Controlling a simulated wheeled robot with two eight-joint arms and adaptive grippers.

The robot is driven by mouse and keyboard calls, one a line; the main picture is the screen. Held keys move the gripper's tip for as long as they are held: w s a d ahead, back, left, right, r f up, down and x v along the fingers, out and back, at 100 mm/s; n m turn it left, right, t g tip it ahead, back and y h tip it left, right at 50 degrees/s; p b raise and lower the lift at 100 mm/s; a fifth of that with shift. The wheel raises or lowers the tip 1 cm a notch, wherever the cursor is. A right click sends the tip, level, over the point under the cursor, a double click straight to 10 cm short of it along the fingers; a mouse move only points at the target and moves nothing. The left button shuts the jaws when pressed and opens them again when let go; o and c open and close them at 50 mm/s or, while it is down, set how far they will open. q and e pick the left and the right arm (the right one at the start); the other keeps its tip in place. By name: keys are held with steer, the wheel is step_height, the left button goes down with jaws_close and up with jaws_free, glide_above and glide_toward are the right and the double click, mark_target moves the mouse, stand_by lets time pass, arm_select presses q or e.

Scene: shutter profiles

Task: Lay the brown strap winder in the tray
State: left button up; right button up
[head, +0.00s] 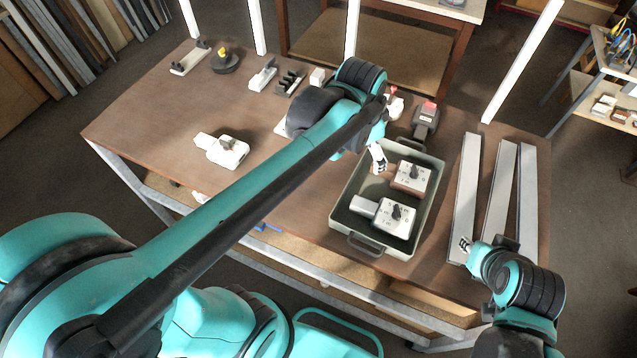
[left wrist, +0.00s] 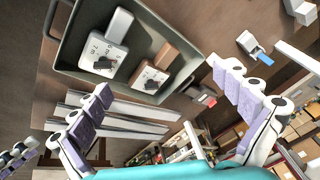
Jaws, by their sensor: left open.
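The strap winder with the brown end (head: 408,176) lies in the grey-green tray (head: 346,228), in its back part. It has a pale face with a dark knob, and its brown block shows in the left wrist view (left wrist: 178,52). A white strap winder (head: 388,217) lies in front of it in the same tray; it also shows in the left wrist view (left wrist: 112,45). My left gripper (head: 378,158) is over the tray's back left edge, its fingers apart with nothing between them (left wrist: 162,80). My right gripper (head: 466,246) is over the front of the pale profiles; its opening is unclear.
Another white winder (head: 222,150) lies on the brown table (head: 140,120) at the left. Long pale shutter profiles (head: 498,190) lie right of the tray. A dark device with a red top (head: 427,118) stands behind the tray. White posts rise along the table's back edge.

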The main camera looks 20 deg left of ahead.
arm_select(q)
steer(key=s+a+f+n+t, duration=0.1)
steer(key=s+a+f+n, duration=0.1)
steer(key=s, duration=0.4)
steer(key=s+a+f+n+t, duration=0.1)
steer(key=s+a+n+t, duration=0.1)
steer(key=s+a+n, duration=0.2)
steer(key=shift+s+f+n+y, duration=0.35)
steer(key=shift+s+n, duration=0.65)
steer(key=shift+n, duration=0.2)
steer(key=shift+a, duration=0.1)
